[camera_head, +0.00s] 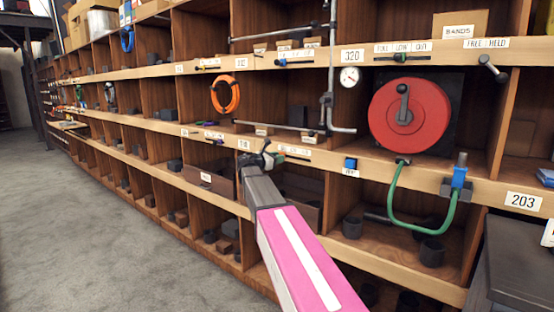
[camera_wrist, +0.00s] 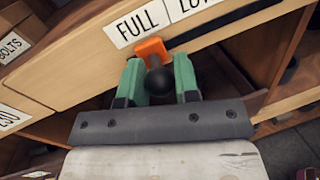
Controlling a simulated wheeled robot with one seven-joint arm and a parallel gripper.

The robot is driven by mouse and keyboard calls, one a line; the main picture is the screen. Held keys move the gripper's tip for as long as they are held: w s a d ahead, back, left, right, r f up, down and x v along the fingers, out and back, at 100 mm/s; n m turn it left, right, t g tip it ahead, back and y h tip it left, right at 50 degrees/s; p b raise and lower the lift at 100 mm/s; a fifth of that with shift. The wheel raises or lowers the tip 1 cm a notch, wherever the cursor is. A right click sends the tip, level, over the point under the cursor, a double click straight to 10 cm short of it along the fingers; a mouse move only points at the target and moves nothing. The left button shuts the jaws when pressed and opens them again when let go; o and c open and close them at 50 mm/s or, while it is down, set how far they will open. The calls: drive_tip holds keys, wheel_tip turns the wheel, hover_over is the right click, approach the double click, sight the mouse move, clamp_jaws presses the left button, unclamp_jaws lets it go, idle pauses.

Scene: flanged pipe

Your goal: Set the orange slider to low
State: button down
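The orange slider (camera_wrist: 152,48) sits under the FULL label (camera_wrist: 137,25) in the wrist view, left of the LOW label (camera_wrist: 190,6). Its dark ball knob (camera_wrist: 158,82) points towards the camera. My gripper (camera_wrist: 160,78) has its green fingers on either side of the knob, with no clear gap to it. In the head view my gripper (camera_head: 264,158) is at the shelf edge, at the left end of a small label strip (camera_head: 296,150). The slider is hidden or too small to tell there.
Above are a blue slider (camera_head: 282,62) and a green slider (camera_head: 400,57) on another shelf edge. A red reel (camera_head: 410,115), a grey pipe (camera_head: 328,95) with a gauge (camera_head: 349,77), and a green hose (camera_head: 395,205) are to the right. Open floor (camera_head: 80,230) lies left.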

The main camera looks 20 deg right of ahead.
drive_tip(key=s+d, duration=0.2)
drive_tip(key=s, duration=0.1)
drive_tip(key=s+d, duration=0.1)
drive_tip(key=s, duration=0.1)
drive_tip(key=shift+d, duration=0.3)
drive_tip(key=c, duration=0.9)
unclamp_jaws()
drive_tip(key=shift+o, duration=0.2)
drive_tip(key=shift+a, duration=0.1)
drive_tip(key=v, duration=1)
drive_tip(key=shift+a, duration=0.35)
drive_tip(key=shift+s, duration=0.1)
